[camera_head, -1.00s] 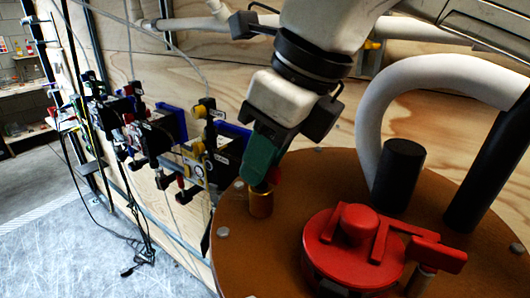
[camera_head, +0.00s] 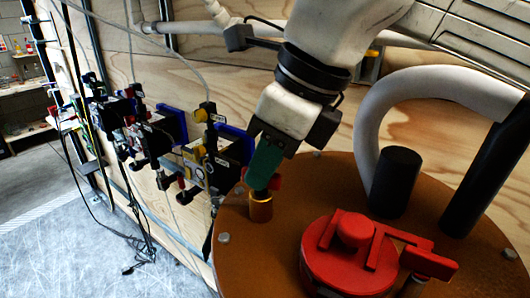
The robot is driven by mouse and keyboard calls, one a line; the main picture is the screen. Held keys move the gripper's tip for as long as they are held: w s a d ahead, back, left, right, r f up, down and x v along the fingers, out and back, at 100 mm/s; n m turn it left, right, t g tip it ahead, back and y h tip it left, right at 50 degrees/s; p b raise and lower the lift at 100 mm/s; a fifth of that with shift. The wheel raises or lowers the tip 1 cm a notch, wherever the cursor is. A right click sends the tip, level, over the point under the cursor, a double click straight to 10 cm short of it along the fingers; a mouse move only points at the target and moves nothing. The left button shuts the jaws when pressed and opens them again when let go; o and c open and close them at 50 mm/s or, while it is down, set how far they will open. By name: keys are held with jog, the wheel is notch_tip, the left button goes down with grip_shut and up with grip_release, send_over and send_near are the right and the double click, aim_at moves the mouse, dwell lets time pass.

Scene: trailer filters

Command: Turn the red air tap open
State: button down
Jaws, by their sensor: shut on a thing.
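The red air tap (camera_head: 276,182) is a small red handle on top of a brass fitting (camera_head: 261,207), which stands upright on a round brown lid (camera_head: 310,185). Only part of the handle shows; my fingers hide the rest. My gripper (camera_head: 262,180), with green fingers, reaches down from above to the top of the brass fitting. It is shut on the red handle. How far the tap is turned cannot be told.
A large red cap (camera_head: 350,255) with raised bars sits at the front of the lid. A black cylinder (camera_head: 397,181) and a thick white hose (camera_head: 370,120) stand right of the tap. Several valves and gauges (camera_head: 200,165) line the wooden wall at left.

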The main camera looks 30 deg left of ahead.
jog(key=n+p, duration=0.1)
jog(key=n+g+p, duration=0.1)
jog(key=n, duration=0.1)
jog(key=n+p, duration=0.1)
jog(key=shift+w+r+n+g+h+p, duration=0.15)
jog(key=shift+r+n+g+h+p, duration=0.15)
jog(key=shift+g, duration=0.1)
jog(key=n+g+p, duration=0.1)
jog(key=n+p, duration=0.1)
jog(key=n, duration=0.1)
jog(key=shift+w+a+n+h, duration=0.1)
jog(key=shift+n+h, duration=0.2)
jog(key=shift+h, duration=0.1)
jog(key=n+p, duration=0.1)
jog(key=n, duration=0.1)
jog(key=n+g+h+p, duration=0.1)
jog(key=n, duration=0.1)
jog(key=shift+a+f+h+p, duration=0.1)
jog(key=shift+h+p, duration=0.2)
jog(key=shift+p, duration=0.1)
jog(key=shift+f+n+h+p, duration=0.1)
jog(key=shift+n+h+p, duration=0.55)
jog(key=shift+n, duration=1.35)
jog(key=c, duration=1.2)
grip_release()
jog(key=shift+o, duration=0.2)
jog(key=shift+w, duration=0.1)
jog(key=v, duration=1)
jog(key=shift+w+r, duration=0.25)
jog(key=shift+r, duration=0.05)
